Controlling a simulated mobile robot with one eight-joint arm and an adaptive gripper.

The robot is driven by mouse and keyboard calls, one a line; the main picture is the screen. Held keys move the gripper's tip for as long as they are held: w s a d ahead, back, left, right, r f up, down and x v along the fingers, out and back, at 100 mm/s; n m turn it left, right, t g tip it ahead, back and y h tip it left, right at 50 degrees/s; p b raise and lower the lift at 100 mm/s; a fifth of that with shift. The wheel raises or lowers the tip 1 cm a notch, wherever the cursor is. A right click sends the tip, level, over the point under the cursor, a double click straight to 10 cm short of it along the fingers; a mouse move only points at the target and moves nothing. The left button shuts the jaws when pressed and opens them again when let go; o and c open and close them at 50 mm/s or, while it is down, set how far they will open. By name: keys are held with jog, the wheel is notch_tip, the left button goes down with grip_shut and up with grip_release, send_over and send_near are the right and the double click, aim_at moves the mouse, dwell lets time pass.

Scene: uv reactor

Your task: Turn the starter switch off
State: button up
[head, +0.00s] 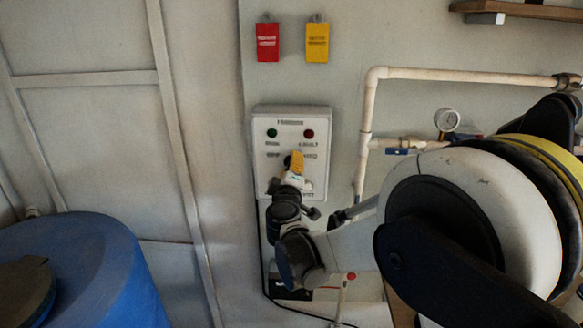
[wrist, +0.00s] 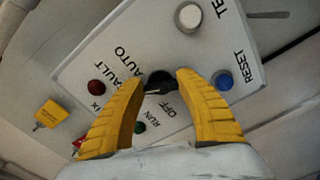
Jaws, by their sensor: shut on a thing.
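The starter switch is a black rotary knob (wrist: 158,78) on a white control panel (wrist: 215,58), between the labels AUTO and OFF in the wrist view. My gripper (wrist: 160,84) has its two yellow fingertips shut on the sides of the knob. The fingers hide part of the knob, and I cannot tell which position it points to. In the head view the panel (head: 263,180) hangs on the wall. My gripper (head: 292,162) is at its middle, with a dark part of the knob (head: 287,160) just showing beside a finger.
Red (head: 267,42) and yellow (head: 317,42) tags hang above. Pipes (head: 367,130) run right; a blue drum (head: 90,270) stands left.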

jog(key=n+b, duration=0.1)
jog(key=n, duration=0.4)
jog(key=shift+r, duration=0.1)
jog(key=n, duration=0.5)
jog(key=shift+r+n+b, duration=0.15)
jog(key=shift+n+b, duration=0.15)
jog(key=shift+b, duration=0.1)
dwell(0.3)
jog(key=o, duration=1.2)
jog(key=shift+s, duration=0.1)
jog(key=s, duration=1.1)
jog(key=shift+s+a, duration=0.25)
jog(key=shift+s, duration=0.15)
